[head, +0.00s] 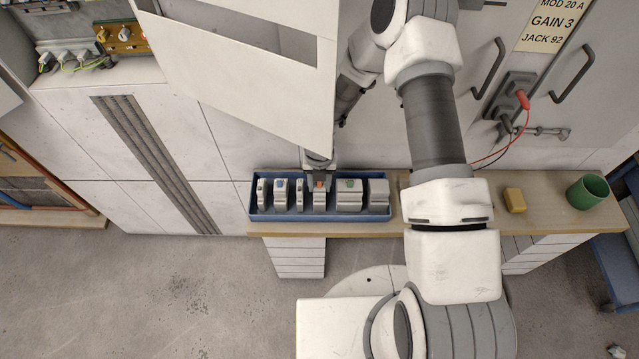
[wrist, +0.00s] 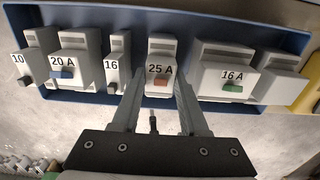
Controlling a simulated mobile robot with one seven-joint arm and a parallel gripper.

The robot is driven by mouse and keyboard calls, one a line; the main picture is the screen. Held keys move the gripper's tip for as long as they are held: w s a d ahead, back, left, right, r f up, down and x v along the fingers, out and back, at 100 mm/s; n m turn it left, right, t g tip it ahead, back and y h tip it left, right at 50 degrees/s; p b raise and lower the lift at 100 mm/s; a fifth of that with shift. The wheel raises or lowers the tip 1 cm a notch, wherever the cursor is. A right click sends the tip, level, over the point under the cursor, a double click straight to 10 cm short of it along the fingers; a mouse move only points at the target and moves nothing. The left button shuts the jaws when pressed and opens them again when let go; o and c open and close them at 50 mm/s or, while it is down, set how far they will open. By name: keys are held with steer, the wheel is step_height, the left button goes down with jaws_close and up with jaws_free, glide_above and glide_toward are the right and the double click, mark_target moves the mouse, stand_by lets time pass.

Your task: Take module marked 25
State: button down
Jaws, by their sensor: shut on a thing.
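The module marked 25 A (wrist: 161,67) is a pale grey block with a red-orange toggle. It stands in a blue tray (wrist: 135,13) among other modules. My gripper (wrist: 155,88) has one finger on each side of this module and is shut on it. In the head view my gripper (head: 319,172) reaches down over the tray (head: 295,216), and the module (head: 319,201) shows below it, its top partly hidden. The module appears still in its place in the row.
The 16 module (wrist: 115,65) stands left of it and the green-toggled 16 A module (wrist: 226,70) right. The 20 A (wrist: 72,62) and 10 (wrist: 38,60) modules are farther left. A yellow block (head: 515,200) and green mug (head: 588,191) stand on the shelf. An open white door (head: 250,85) hangs beside my arm.

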steer(key=shift+r+p, duration=0.9)
steer(key=shift+r, duration=0.2)
stand_by(0.7)
steer(key=shift+r+p, duration=2.5)
steer(key=shift+r, duration=0.45)
